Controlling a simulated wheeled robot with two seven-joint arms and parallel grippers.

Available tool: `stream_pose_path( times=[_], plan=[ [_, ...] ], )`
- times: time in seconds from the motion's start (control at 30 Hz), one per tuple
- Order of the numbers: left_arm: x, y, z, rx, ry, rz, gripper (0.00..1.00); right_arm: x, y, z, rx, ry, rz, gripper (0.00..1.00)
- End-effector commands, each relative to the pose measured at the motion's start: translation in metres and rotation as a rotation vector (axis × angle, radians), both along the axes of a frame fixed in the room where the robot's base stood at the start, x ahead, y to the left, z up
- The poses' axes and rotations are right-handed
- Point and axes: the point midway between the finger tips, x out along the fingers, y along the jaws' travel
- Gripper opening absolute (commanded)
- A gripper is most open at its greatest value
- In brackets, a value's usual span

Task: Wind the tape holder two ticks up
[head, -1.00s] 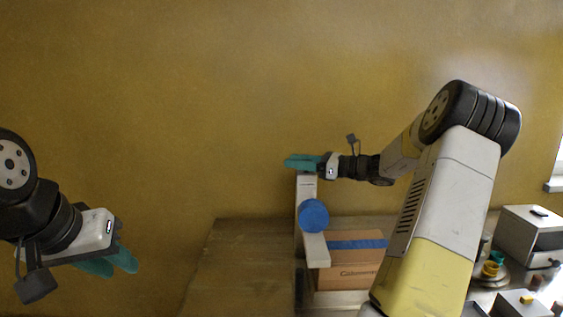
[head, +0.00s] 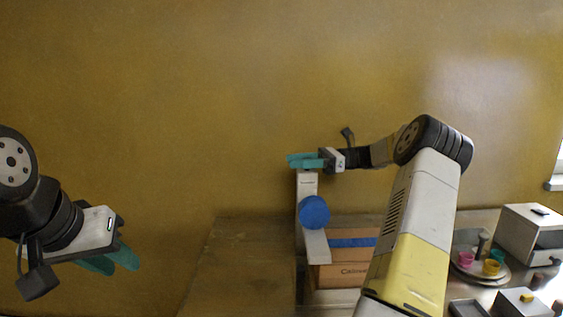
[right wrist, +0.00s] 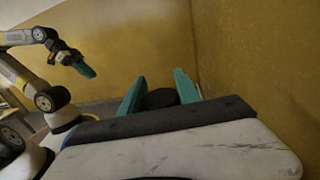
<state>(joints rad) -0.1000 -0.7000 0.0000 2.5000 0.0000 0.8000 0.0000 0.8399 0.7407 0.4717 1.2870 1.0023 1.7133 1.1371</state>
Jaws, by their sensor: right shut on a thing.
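The tape holder (head: 307,188) is an upright white post with a blue round roll (head: 314,212) on its front and a white arm (head: 316,246) below. My right gripper (head: 303,160) is at the top of the post, its teal fingers pointing left. In the right wrist view its two fingers (right wrist: 160,92) stand on either side of a dark round knob (right wrist: 160,99), and it is shut on that knob. My left gripper (head: 118,262) hangs in the air at far left, away from the holder. Its fingers partly overlap, so their opening is unclear.
A cardboard box (head: 342,274) with a blue tape strip (head: 352,242) stands right of the post. At right are a plate (head: 480,271) with small coloured cups, a white machine (head: 531,238) and a grey box (head: 519,304). The wooden top (head: 237,270) left of the post is clear.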

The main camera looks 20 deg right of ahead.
Motion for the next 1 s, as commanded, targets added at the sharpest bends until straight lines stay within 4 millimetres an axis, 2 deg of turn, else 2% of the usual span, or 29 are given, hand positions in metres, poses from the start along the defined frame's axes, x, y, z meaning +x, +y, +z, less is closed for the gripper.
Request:
stream_pose_path(
  times=[0.27,0.3,0.4,0.77,0.87,1.0],
  plan=[
    [0.000,0.000,0.000,0.000,0.000,0.000,0.29,0.000,-0.001,0.001,0.001,0.000,-0.002,0.00],
    [0.000,0.000,0.000,0.000,0.000,0.000,0.29,0.000,-0.001,0.001,0.001,-0.001,-0.002,0.41],
    [0.000,0.000,0.000,0.000,0.000,0.000,0.29,0.000,-0.001,0.001,0.001,-0.001,-0.002,0.60],
    [0.000,0.000,0.000,0.000,0.000,0.000,0.29,0.000,-0.003,0.000,0.001,-0.001,-0.002,0.60],
    [0.000,0.000,0.000,0.000,0.000,0.000,0.29,-0.001,-0.014,0.000,0.001,-0.002,-0.004,0.60],
    [0.000,0.000,0.000,0.000,0.000,0.000,0.29,-0.004,-0.038,0.000,0.001,-0.002,-0.006,0.60]
  ],
)
